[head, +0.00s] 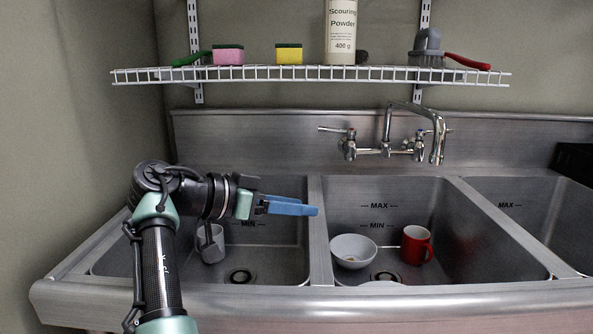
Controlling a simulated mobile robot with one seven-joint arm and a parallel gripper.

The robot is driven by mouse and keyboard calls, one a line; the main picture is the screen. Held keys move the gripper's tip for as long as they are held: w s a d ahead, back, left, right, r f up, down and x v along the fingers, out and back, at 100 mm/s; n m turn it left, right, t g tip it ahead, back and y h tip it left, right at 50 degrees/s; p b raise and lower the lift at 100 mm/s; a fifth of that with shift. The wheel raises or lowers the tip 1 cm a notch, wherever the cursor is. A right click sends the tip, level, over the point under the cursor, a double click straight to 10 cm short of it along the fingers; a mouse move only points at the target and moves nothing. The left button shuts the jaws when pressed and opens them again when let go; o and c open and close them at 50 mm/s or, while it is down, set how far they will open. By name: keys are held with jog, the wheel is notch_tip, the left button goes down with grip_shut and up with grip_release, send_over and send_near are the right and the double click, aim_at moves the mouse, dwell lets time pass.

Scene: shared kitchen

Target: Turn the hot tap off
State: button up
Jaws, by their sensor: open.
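The steel tap (387,141) is mounted on the wall panel behind the middle basin, with its spout (438,146) curving out to the right. Its left lever handle (337,130) points left and has a small red mark near its hub. The right handle (421,134) is partly hidden behind the spout. I cannot make out a water stream. My gripper (314,210) has blue fingers, open and seemingly empty, pointing right. In the picture it lies over the divider between the left and middle basins, below and left of the tap, apart from the handles.
A white bowl (353,250) and a red mug (416,245) are in the middle basin. A pale mug (215,240) is in the left basin, partly behind my arm. A wire shelf (310,76) with sponges, brushes and a powder container (341,35) hangs above the tap.

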notch_tip(320, 180, up, 12)
jog(key=s+a+n+t+y, duration=0.1)
jog(key=s+n+t+y, duration=0.2)
jog(key=n+t+y, duration=0.6)
jog(key=s+d+r+t+y, duration=0.1)
jog(key=s+r+t, duration=0.55)
jog(key=s, duration=0.45)
jog(key=s+d+r+t+y, duration=0.15)
jog(key=s+r+t, duration=0.45)
jog(key=s, duration=0.6)
notch_tip(320, 180, up, 31)
jog(key=a+n+g+p, duration=0.1)
jog(key=p, duration=2.8)
jog(key=shift+s+y+p, duration=0.3)
jog(key=shift+y+p, duration=0.05)
jog(key=shift+p, duration=0.05)
jog(key=shift+a, duration=0.1)
